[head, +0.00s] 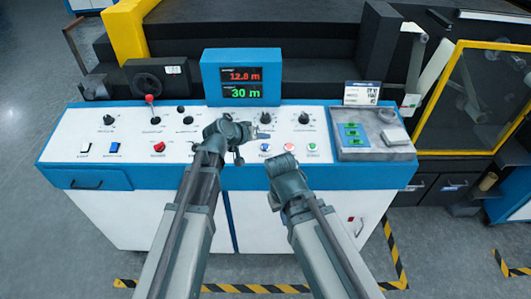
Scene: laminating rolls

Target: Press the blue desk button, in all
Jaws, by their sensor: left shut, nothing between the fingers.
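A row of small round push buttons sits on the white sloped top of the desk: a blue button (265,147), a red one (288,147) and a whitish-green one (312,147). My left gripper (256,133) is shut and empty, and its tips appear just above the blue button in the picture. I cannot tell how high they are over the panel; no contact is visible. My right gripper (283,163) is at the desk's front edge, just below the buttons in the picture. Its fingers are not clear.
A blue rocker switch (115,148), a red knob (159,147) and a red-tipped lever (150,101) are on the left. A display (242,78) reads 12.8 m and 30 m. A grey tray (370,150) holds green-marked blue items. A yellow-framed guard (440,97) stands right.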

